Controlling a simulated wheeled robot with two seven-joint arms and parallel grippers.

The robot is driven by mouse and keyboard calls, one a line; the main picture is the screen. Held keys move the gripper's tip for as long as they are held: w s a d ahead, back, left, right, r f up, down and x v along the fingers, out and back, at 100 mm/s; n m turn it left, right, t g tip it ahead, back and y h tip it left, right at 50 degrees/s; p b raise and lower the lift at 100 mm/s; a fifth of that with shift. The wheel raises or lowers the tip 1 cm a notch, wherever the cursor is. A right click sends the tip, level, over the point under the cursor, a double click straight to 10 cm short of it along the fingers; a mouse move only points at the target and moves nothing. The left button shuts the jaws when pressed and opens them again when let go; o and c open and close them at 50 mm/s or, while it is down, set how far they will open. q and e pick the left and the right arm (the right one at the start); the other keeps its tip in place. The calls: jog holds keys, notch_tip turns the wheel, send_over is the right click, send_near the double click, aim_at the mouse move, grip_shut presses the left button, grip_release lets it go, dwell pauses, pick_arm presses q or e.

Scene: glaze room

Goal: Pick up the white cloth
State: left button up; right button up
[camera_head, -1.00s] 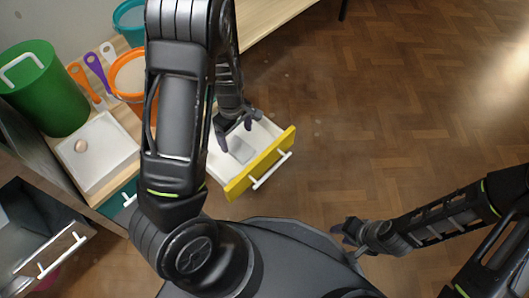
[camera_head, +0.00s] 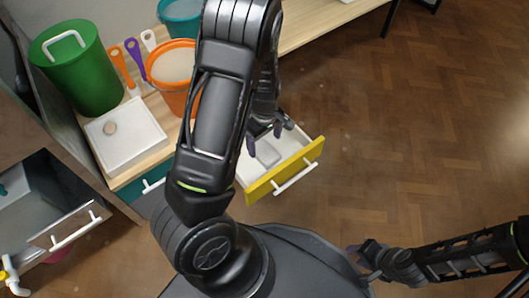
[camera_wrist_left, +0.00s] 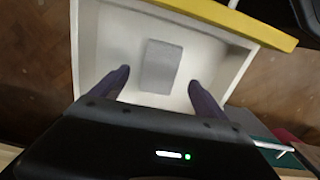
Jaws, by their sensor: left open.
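The white cloth (camera_head: 267,153) is a small folded rectangle, pale grey in this light. It lies flat on the floor of the open white drawer with a yellow front (camera_head: 285,172). In the left wrist view the cloth (camera_wrist_left: 161,66) lies ahead between the fingers, touching neither. My left gripper (camera_head: 265,139) is open and empty over the drawer, with its fingers pointing down towards the cloth; it also shows in the left wrist view (camera_wrist_left: 160,80). My right gripper (camera_head: 356,254) is at the lower right, away from the drawer; its jaw opening is unclear.
A wooden counter holds a green lidded bin (camera_head: 78,72), a white tray (camera_head: 140,140) with a small round object, an orange bucket (camera_head: 172,65) and a teal bucket (camera_head: 182,16). Another open drawer (camera_head: 70,228) is at the left. The wood floor to the right is clear.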

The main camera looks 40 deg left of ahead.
aim_at(264, 151)
pick_arm(q)
notch_tip(264, 151, down, 5)
jog(key=b, duration=0.3)
jog(key=shift+a+f, duration=0.1)
jog(key=shift+c, duration=0.4)
jog(key=c, duration=1.4)
